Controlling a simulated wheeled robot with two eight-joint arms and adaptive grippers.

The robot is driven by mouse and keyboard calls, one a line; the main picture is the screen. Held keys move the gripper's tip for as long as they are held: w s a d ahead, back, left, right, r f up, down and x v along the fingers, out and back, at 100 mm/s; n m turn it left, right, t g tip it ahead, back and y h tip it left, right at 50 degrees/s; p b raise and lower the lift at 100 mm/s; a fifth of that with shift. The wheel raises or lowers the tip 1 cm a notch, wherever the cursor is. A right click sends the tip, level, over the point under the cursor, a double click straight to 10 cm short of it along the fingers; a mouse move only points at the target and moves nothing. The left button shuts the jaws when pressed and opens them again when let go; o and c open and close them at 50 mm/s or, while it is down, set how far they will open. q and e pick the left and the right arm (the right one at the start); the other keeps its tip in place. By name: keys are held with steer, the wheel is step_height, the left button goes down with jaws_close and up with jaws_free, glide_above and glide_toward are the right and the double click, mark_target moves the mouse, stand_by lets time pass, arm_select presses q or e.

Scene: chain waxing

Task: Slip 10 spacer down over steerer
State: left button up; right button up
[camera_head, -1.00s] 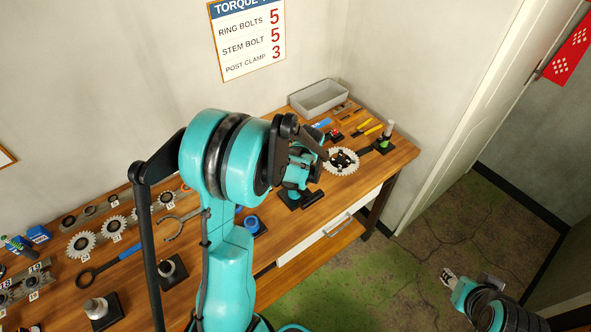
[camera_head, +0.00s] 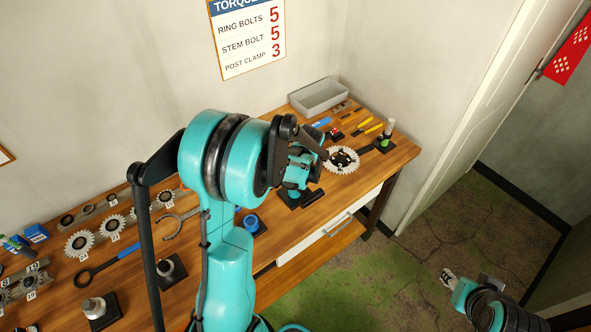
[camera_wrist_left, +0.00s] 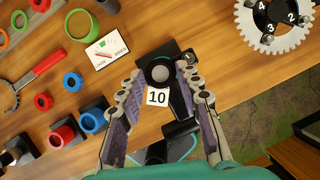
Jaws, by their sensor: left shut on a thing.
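In the left wrist view, my left gripper (camera_wrist_left: 161,82) is shut on the 10 spacer, a dark piece whose white tag (camera_wrist_left: 158,97) reads 10. The fingers stand on both sides of it. The grey round top of the steerer (camera_wrist_left: 160,73) shows between the fingertips, over a dark base. I cannot tell how far the spacer is around the steerer. In the head view, my left gripper is mostly hidden by its own arm above the bench. My right gripper (camera_head: 449,279) is off the bench at the lower right, too small to judge.
A toothed chainring (camera_head: 342,160) lies right of the left gripper. A grey bin (camera_head: 319,97) stands at the back. In the wrist view, a red-handled tool (camera_wrist_left: 40,73), a green ring (camera_wrist_left: 81,25), a white card (camera_wrist_left: 107,51) and blue and red rings lie left.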

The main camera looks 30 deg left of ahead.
arm_select(q)
steer(key=o, duration=0.8)
steer(key=v, duration=1.2)
steer(key=s+d+f+n+t+h+b, duration=0.1)
steer(key=s+d+f+n+b, duration=0.3)
steer(key=n, duration=0.4)
steer(key=s+d+f+n+t+h+b, duration=0.1)
steer(key=s+d+f+n+t+b, duration=0.1)
steer(key=s+d+f+n+b, duration=0.2)
steer(key=s+d+f+n+t+h+b, duration=0.1)
steer(key=s+d+f+n+b, duration=0.3)
steer(key=s+f+n+b, duration=0.3)
steer(key=shift+s+f+n+b, duration=0.1)
steer(key=shift+s+n+b, duration=0.1)
steer(key=shift+n+b, duration=0.7)
steer(key=shift+s+f+n+b, duration=0.1)
steer(key=shift+s+n+b, duration=0.15)
steer(key=shift+n, duration=1.1)
steer(key=shift+s+n+b, duration=0.1)
steer(key=shift+n+b, duration=0.5)
steer(key=shift+n, duration=0.55)
